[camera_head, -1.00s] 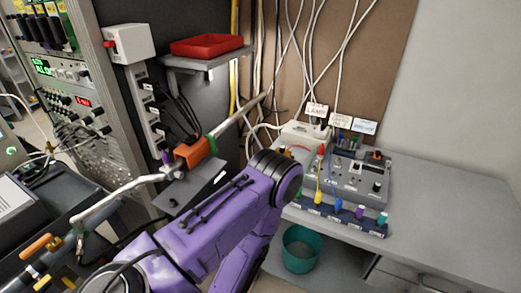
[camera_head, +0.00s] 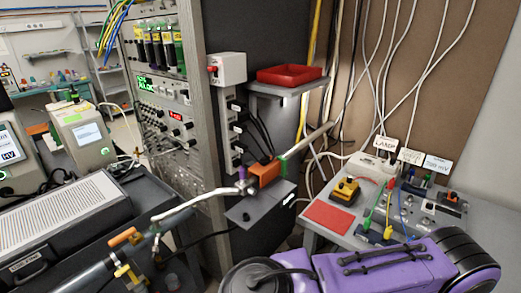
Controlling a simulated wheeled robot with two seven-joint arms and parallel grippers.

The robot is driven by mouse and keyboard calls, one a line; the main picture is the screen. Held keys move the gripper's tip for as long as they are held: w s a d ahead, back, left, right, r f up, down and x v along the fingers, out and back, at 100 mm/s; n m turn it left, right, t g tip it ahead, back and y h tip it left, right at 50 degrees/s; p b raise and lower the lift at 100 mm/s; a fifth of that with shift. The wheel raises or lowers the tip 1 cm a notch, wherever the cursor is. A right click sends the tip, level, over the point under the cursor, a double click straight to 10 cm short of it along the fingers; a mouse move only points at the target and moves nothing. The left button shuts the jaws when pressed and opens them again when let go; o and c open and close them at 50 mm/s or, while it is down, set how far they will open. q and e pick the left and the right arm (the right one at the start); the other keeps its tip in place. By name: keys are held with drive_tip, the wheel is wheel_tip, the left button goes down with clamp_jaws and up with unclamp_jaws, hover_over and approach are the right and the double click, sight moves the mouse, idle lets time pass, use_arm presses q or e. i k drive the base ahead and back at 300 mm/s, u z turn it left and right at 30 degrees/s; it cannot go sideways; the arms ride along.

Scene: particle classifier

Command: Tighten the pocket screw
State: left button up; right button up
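I cannot make out with certainty which part is the pocket screw. A beam pipe (camera_head: 190,206) runs from lower left up to an orange block (camera_head: 265,173) near the middle. A small purple knob (camera_head: 242,172) stands upright at the block's left end, and a green ring (camera_head: 281,164) sits at its right side. A grey shelf (camera_head: 262,208) with a small black knob lies below the block. One of my purple arms crosses the bottom right. Neither gripper shows, and neither touches the block in this view.
An instrument rack (camera_head: 165,110) rises behind the pipe at left. A red tray (camera_head: 290,74) sits on a wall shelf. The right bench holds a yellow device (camera_head: 345,191), a red sheet (camera_head: 329,217) and a control box with cables. My arm covers the bench's front.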

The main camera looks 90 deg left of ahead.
sight(252, 191)
drive_tip(key=z, duration=0.05)
drive_tip(key=k, duration=0.85)
drive_tip(key=u, duration=0.45)
